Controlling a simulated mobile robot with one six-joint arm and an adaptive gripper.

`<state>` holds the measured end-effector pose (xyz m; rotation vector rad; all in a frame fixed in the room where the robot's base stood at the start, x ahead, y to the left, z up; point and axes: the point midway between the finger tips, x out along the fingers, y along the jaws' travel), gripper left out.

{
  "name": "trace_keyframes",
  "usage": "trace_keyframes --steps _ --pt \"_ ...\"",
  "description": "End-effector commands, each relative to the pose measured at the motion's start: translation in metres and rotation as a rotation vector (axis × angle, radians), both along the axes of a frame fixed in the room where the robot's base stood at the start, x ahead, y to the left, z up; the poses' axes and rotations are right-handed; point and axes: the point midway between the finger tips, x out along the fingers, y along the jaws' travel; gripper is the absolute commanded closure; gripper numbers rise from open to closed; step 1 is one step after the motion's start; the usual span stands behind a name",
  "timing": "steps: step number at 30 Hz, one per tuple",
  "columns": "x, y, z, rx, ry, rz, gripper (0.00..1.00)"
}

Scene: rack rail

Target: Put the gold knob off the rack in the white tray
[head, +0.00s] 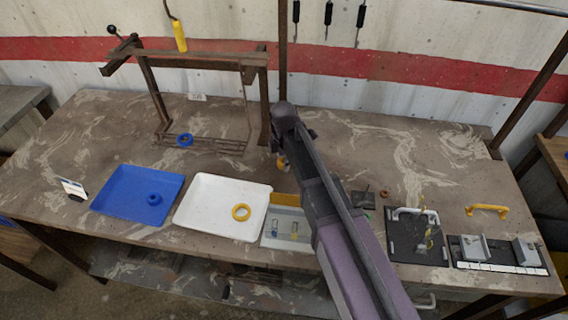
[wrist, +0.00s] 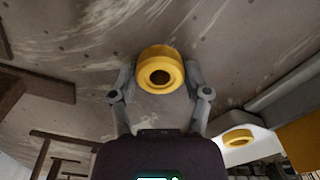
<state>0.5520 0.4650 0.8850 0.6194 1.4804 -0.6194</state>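A gold knob (wrist: 160,70), round with a dark central hole, sits between the two fingers of my gripper (wrist: 160,78) in the wrist view. The fingers press on its two sides. In the head view the held knob (head: 281,163) shows small above the table, partly hidden by my arm. The white tray (head: 210,205) stands at the table's front, and another gold knob (head: 241,212) lies in it. The brown rack (head: 185,60) stands behind the trays; a blue knob (head: 184,140) is at its lower slats. My gripper is right of the rack, clear of it.
A blue tray (head: 115,195) with a blue knob (head: 153,199) is left of the white tray. A shallow box (head: 288,232) adjoins the white tray's right side. Black fixtures (head: 415,245) and a yellow handle (head: 486,209) are at the right. The table's back right is clear.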

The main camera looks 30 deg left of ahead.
Motion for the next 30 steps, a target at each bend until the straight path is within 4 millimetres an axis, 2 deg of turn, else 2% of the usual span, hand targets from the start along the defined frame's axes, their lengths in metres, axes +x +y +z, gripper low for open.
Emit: trace_keyframes --steps 1,3,5,6,19,30 --pt "0.0 0.0 0.0 0.0 0.0 0.0 0.75" --pt "0.0 0.0 0.0 0.0 0.0 0.0 0.9" --pt "0.0 0.0 0.0 0.0 0.0 0.0 0.9" --pt "0.0 0.0 0.0 0.0 0.0 0.0 0.98" --pt "0.0 0.0 0.006 0.0 0.0 0.0 0.98" --pt "0.0 0.0 0.035 0.0 0.0 0.0 0.98"
